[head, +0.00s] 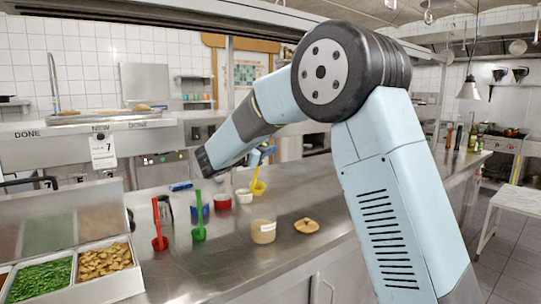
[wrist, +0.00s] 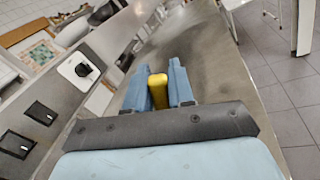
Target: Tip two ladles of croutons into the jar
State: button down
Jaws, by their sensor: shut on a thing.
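My gripper (head: 266,153) is shut on the handle of the yellow ladle (head: 258,186). In the wrist view, the yellow handle (wrist: 158,92) sits between the two blue fingers of my gripper (wrist: 159,68). The ladle hangs bowl down over the back part of the counter; its contents and any gap below it cannot be made out. The jar (head: 263,232), squat and pale with a label, stands on the counter nearer the camera. A round tan lid (head: 306,225) lies to its right. Brown croutons (head: 103,261) fill a compartment of the metal bin at lower left.
A red ladle (head: 160,240) and a green ladle (head: 198,232) stand on the counter between bin and jar.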

jog(key=w+a+r+n, duration=0.4)
jog(key=a, duration=0.1)
jog(key=shift+w, duration=0.3)
dwell(0.9)
